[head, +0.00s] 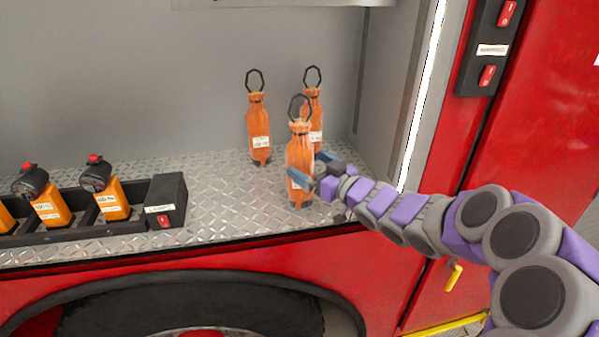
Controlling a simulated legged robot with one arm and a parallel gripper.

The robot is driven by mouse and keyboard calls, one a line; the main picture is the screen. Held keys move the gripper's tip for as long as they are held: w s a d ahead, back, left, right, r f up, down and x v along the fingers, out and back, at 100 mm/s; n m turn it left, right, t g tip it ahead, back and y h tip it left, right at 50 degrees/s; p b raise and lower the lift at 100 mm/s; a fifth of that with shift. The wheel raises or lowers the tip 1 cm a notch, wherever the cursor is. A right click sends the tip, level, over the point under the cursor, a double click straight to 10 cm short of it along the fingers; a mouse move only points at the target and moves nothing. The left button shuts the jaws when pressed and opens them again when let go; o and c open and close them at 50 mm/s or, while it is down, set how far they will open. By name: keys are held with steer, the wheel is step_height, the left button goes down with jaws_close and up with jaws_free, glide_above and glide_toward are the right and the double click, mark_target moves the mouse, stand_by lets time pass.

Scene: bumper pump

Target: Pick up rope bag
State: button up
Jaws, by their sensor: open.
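Three orange rope bags with black loops on top stand upright on the metal shelf. The front rope bag (300,155) is nearest to me, with one rope bag (259,130) behind it to the left and another rope bag (315,108) behind it to the right, partly hidden. My gripper (314,170) is open at the front bag's lower right side. One blue finger overlaps the bag's front in the picture and the other shows just right of it. I cannot tell whether the fingers touch the bag.
The diamond-plate shelf (225,205) has free room left of the bags. A black charger rack (85,222) with orange devices stands at the left. A grey compartment wall (180,80) is behind, and a lit door frame (420,95) is at the right.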

mark_target(296, 158)
steer(key=shift+s+a+x, duration=0.1)
steer(key=shift+x, duration=0.85)
steer(key=shift+s+a+x, duration=0.15)
steer(key=shift+x, duration=0.8)
steer(key=shift+s+a+x, duration=0.1)
steer(key=shift+x, duration=0.85)
steer(key=shift+d+f, duration=0.1)
steer(key=shift+d, duration=0.05)
steer(key=shift+d, duration=0.1)
steer(key=shift+c, duration=0.2)
steer(key=shift+c, duration=0.8)
steer(key=c, duration=1.4)
